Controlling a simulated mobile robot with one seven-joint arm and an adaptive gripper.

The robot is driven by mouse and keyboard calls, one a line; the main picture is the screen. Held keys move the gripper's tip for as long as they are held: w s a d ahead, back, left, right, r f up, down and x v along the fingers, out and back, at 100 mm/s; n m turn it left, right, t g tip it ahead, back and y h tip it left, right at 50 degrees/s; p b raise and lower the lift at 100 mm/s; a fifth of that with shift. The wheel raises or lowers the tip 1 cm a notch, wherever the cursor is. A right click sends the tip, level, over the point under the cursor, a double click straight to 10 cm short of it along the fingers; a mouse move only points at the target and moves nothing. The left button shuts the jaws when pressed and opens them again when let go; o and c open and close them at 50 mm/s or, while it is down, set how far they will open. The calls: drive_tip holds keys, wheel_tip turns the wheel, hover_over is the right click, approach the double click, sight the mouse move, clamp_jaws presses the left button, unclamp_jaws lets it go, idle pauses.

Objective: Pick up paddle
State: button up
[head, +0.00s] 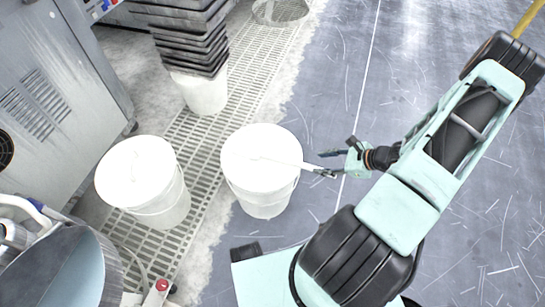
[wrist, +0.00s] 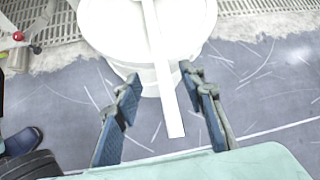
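The paddle (wrist: 163,75) is a long, flat white bar lying across the top of a white bucket (wrist: 105,20). Its near end sticks out past the bucket rim toward me. In the head view the paddle (head: 287,162) is pale against the bucket's white top (head: 250,145) and hard to make out. My gripper (wrist: 160,80) is open, with one finger on each side of the paddle and a visible gap on both sides. In the head view my gripper (head: 325,163) is just right of the bucket, at the paddle's protruding end.
A second white bucket (head: 150,185) stands to the left on the floor grating (head: 205,150). A stack of dark trays (head: 195,40) sits on another white bucket behind. A grey machine (head: 50,90) is at the left. The grey floor (head: 330,90) at the right is open.

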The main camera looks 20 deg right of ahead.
sight(303, 164)
drive_tip(key=b+x, duration=0.3)
drive_tip(key=x, duration=0.6)
drive_tip(key=shift+a, duration=0.1)
drive_tip(key=shift+r, duration=0.1)
clamp_jaws()
